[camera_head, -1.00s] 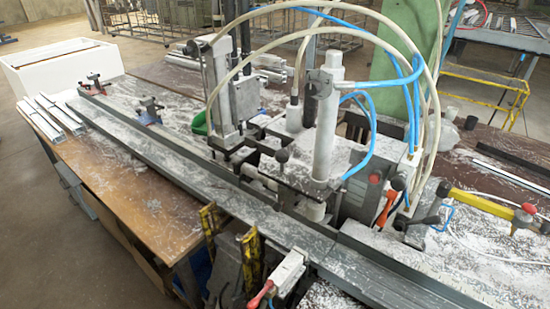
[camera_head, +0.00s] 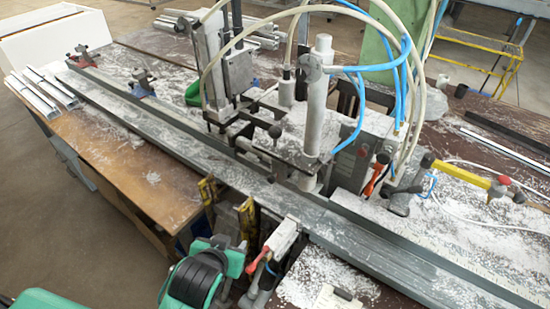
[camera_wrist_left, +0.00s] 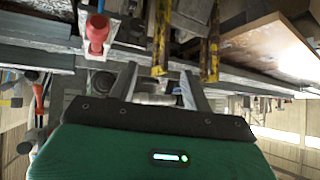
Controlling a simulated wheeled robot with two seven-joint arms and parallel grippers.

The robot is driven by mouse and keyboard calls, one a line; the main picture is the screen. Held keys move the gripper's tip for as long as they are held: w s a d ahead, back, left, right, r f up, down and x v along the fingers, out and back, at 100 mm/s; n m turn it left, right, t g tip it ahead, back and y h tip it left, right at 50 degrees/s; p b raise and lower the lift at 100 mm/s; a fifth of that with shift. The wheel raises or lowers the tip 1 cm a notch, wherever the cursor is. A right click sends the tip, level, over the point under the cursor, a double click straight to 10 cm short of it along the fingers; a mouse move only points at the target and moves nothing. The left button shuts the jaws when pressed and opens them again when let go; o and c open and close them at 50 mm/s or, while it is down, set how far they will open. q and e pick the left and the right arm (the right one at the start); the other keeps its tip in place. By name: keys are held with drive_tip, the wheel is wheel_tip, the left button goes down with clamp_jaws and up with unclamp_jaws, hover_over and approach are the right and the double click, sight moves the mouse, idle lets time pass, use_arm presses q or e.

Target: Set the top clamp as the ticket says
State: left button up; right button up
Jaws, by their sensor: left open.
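The clamp bench has an upright silver cylinder (camera_head: 320,110) standing over the long grey profile rail (camera_head: 190,150). An orange-red lever (camera_head: 377,178) sits to its right. A small front clamp with a red handle (camera_head: 257,262) is at the near edge; the red handle also shows in the wrist view (camera_wrist_left: 97,32). I cannot tell which part is the top clamp. A white card with a black clip (camera_head: 332,300), perhaps the ticket, is cut by the bottom edge. My left gripper (camera_wrist_left: 158,72) is open and empty, below the bench front. My right gripper is out of view.
Yellow-black striped posts (camera_head: 247,220) stand at the front edge near my left wrist. Blue hoses (camera_head: 407,75) arch over the machine. White profiles (camera_head: 42,92) lie at the left. A yellow bar with a red knob (camera_head: 470,172) is at the right. White swarf covers the bench.

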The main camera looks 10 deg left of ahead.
use_arm(q)
drive_tip(key=w+d+r+t, duration=0.3)
drive_tip(key=w+r+t, duration=0.25)
drive_tip(key=r, duration=0.45)
drive_tip(key=t, duration=0.3)
approach(274, 133)
drive_tip(key=shift+n, duration=0.3)
drive_tip(key=w+p, duration=0.4)
drive_tip(key=w, duration=0.6)
drive_tip(key=shift+w+a+r+p, duration=0.1)
drive_tip(key=shift+w+r+p, duration=0.05)
drive_tip(key=shift+w+p, duration=0.15)
drive_tip(key=shift+w, duration=0.45)
